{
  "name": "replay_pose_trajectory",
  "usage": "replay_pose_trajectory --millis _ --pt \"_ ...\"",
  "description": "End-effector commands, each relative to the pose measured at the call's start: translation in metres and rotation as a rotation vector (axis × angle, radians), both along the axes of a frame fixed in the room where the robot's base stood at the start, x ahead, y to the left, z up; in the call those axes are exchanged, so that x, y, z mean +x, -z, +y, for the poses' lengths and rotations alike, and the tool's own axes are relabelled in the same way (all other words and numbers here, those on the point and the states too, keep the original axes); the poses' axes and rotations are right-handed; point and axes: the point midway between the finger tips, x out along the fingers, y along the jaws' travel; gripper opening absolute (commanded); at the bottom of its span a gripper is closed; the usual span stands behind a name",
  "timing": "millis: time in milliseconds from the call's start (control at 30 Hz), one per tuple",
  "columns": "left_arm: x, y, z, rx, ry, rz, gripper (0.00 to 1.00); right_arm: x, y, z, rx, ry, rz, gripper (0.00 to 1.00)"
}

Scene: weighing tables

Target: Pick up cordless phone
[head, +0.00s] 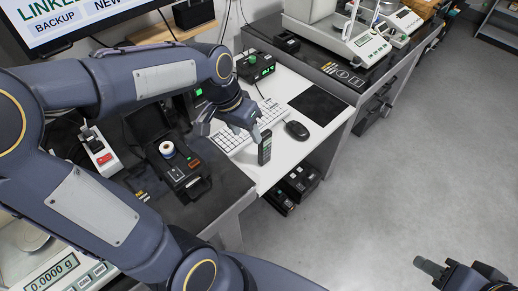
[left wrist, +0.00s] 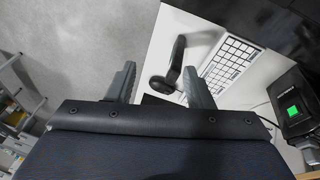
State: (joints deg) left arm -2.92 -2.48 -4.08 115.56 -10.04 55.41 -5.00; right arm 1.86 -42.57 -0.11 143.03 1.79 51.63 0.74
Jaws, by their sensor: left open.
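The cordless phone (head: 265,150) is dark and slim, and looks upright near the front edge of the white desk (head: 283,151). My left gripper (head: 231,130) is open above the desk, just beside and behind the phone in the head view. In the left wrist view, a dark elongated shape that looks like the phone (left wrist: 179,52) lies ahead of the space between the open fingers (left wrist: 160,83). Its lower end runs into another dark shape, perhaps the mouse. My right gripper (head: 452,268) is empty, with its fingers apart, over the floor at lower right.
A white keyboard (head: 236,139) lies close behind the phone, with a black mouse (head: 297,130) and a dark mouse pad (head: 318,104) to the right. A label printer (head: 182,171) stands on the dark counter at left. Balances (head: 352,45) stand at the back. The floor at right is clear.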

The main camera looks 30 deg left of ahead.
Motion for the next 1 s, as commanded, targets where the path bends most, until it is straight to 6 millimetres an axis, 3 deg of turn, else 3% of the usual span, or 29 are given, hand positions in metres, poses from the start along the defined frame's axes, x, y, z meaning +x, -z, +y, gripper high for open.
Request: replay_pose_trajectory --millis 33,100,200,333,500,1000 --pt "0.023 0.010 -0.001 0.035 0.042 0.040 0.47 0.000 -0.003 0.000 0.000 0.000 0.000 0.36" --pt "0.049 0.024 -0.001 0.083 0.093 0.079 0.47 0.000 -0.005 0.000 0.000 0.000 0.000 0.36" --pt "0.079 0.046 -0.003 0.143 0.156 0.123 0.47 0.000 -0.007 0.000 0.000 0.000 0.000 0.36" --pt "0.103 0.068 -0.006 0.197 0.213 0.162 0.47 0.000 -0.009 0.000 0.000 0.000 0.000 0.36" --pt "0.114 0.085 -0.007 0.225 0.241 0.179 0.47 0.000 -0.010 0.000 0.000 0.000 0.000 0.36" --pt "0.114 0.149 -0.007 0.224 0.241 0.183 0.47 0.000 -0.018 0.000 0.000 0.000 0.000 0.36"
